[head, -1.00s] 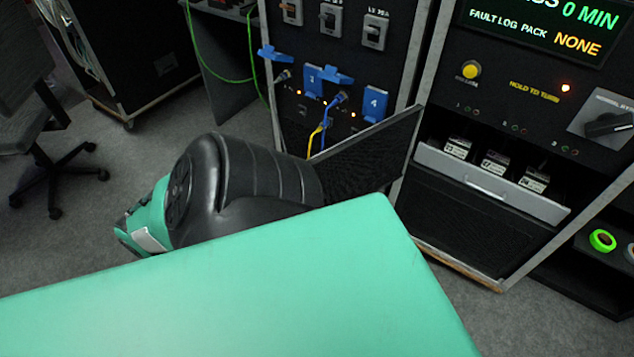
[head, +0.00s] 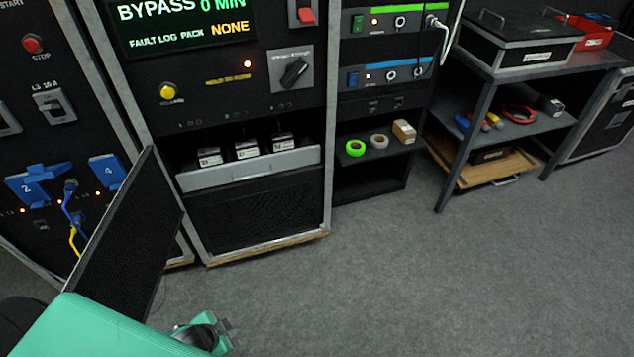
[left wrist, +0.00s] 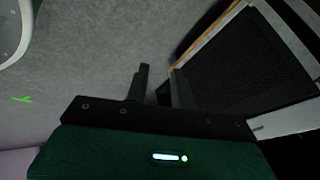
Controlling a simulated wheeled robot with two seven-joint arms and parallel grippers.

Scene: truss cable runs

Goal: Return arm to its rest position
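My left arm (head: 95,330) shows as a green link at the bottom left of the head view. A dark joint and a small grey end part (head: 226,328) show beyond it, low over the floor; finger detail is too small to tell there. In the left wrist view my left gripper (left wrist: 160,88) has its two dark fingers apart, with nothing seen between them. Grey floor shows past the fingertips. My right arm and right gripper are in neither view.
A black hinged panel (head: 128,240) stands out from the left rack, close to my left arm. The middle rack (head: 260,222) has a pulled-out drawer (head: 250,168) with several labelled packs. A shelf table (head: 520,128) stands right. The floor (head: 430,275) at right is clear.

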